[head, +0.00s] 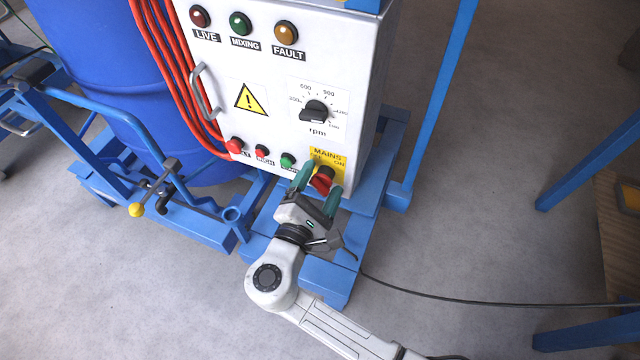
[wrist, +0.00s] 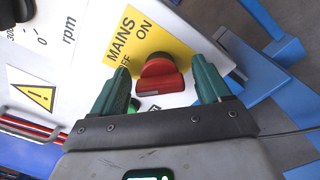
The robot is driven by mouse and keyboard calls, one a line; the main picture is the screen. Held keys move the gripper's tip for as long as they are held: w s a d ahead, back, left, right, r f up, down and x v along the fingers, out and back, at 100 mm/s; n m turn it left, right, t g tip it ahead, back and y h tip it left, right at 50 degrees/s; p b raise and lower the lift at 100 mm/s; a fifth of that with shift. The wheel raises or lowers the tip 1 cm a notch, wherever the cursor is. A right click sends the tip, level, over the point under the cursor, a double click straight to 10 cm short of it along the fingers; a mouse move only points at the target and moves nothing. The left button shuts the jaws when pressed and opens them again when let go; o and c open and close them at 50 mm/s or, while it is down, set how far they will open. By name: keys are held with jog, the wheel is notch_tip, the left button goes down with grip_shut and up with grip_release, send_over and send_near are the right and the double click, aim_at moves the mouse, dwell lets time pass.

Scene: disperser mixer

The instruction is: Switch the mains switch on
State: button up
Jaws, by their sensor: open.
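The mains switch is a red rotary knob (head: 321,182) on a yellow plate (head: 327,157) at the lower right of the white control box. In the wrist view the red knob (wrist: 158,77) sits between my two green fingers, and the yellow plate (wrist: 150,35) reads MAINS, ON and OFF. My gripper (head: 319,184) is open, with one finger on each side of the knob. In the wrist view my gripper (wrist: 160,85) shows a gap between each finger and the knob. The knob's handle lies roughly crosswise between the fingers; its exact setting is hard to tell.
The control box (head: 275,130) has an rpm dial (head: 317,112), small push buttons (head: 262,152) left of the switch, and a metal handle (head: 204,92). Red cables and a blue drum (head: 95,60) stand left. Blue frame bars (head: 440,90) stand right. A black cable (head: 480,298) crosses the floor.

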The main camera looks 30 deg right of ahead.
jog(key=c, duration=1)
jog(key=shift+c, duration=0.2)
jog(key=shift+m, duration=0.3)
jog(key=m+b, duration=0.2)
jog(key=m, duration=0.1)
jog(key=shift+f+m, duration=0.2)
jog(key=shift+m, duration=0.1)
jog(key=m+b, duration=0.3)
jog(key=m, duration=0.2)
jog(key=shift+b, duration=0.35)
jog(key=m+b, duration=0.3)
jog(key=m, duration=0.2)
jog(key=shift+f+b, duration=0.1)
jog(key=shift+b, duration=0.3)
jog(key=shift+m+b, duration=1.6)
jog(key=shift+m, duration=0.2)
jog(key=shift+r, duration=0.2)
